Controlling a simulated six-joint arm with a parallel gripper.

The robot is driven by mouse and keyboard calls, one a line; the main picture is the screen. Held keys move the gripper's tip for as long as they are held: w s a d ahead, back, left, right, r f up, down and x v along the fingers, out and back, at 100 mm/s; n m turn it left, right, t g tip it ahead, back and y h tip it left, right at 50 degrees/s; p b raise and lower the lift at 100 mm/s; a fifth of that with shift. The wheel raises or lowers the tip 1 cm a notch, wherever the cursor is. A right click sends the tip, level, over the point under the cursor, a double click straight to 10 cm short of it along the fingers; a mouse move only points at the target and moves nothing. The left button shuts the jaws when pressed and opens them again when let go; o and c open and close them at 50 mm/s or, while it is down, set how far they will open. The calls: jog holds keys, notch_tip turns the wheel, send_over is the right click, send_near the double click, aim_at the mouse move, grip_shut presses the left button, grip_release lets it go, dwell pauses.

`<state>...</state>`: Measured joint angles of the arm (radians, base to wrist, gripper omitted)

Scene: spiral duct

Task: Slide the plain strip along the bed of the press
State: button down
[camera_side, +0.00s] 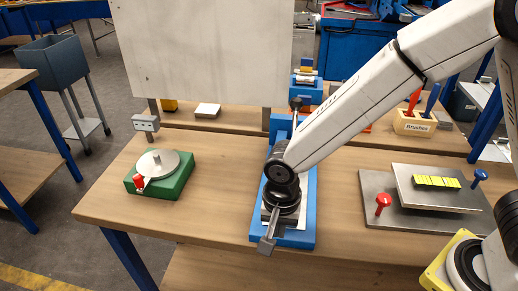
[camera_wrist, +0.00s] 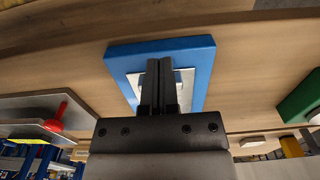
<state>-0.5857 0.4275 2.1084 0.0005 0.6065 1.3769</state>
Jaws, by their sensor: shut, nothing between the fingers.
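The blue press (camera_side: 307,215) stands at the middle of the wooden bench, with its upright at the back. A flat pale metal piece lies on its bed; it shows beside my fingers in the wrist view (camera_wrist: 187,88). I cannot tell whether this is the plain strip or part of the bed. My gripper (camera_side: 267,244) points down over the front part of the press, its fingers together and empty. In the wrist view my fingers (camera_wrist: 160,64) cover the middle of the pale piece and part of the blue base (camera_wrist: 180,47). Contact cannot be told.
A green block with a grey disc (camera_side: 157,163) and red knob sits to the left. To the right, stacked grey plates (camera_side: 405,205) carry yellow pieces, with a red pin (camera_side: 383,204) and blue pin (camera_side: 480,177) alongside. A brushes holder (camera_side: 414,123) stands behind. A pale board (camera_side: 200,50) rises at the back.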

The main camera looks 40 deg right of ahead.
notch_tip(320, 180, up, 7)
jog(key=shift+f, duration=0.2)
dwell(0.3)
jog(key=shift+c, duration=2.3)
grip_release()
jog(key=d+n, duration=0.2)
jog(key=n, duration=0.4)
jog(key=w+d+f+n, duration=0.1)
jog(key=d+n, duration=0.1)
jog(key=n, duration=0.4)
jog(key=d+f+n, duration=0.1)
jog(key=d+n, duration=0.1)
jog(key=n, duration=0.4)
jog(key=shift+w+d, duration=0.25)
jog(key=shift+w, duration=0.05)
jog(key=shift+f, duration=0.1)
jog(key=shift+f, duration=3.8)
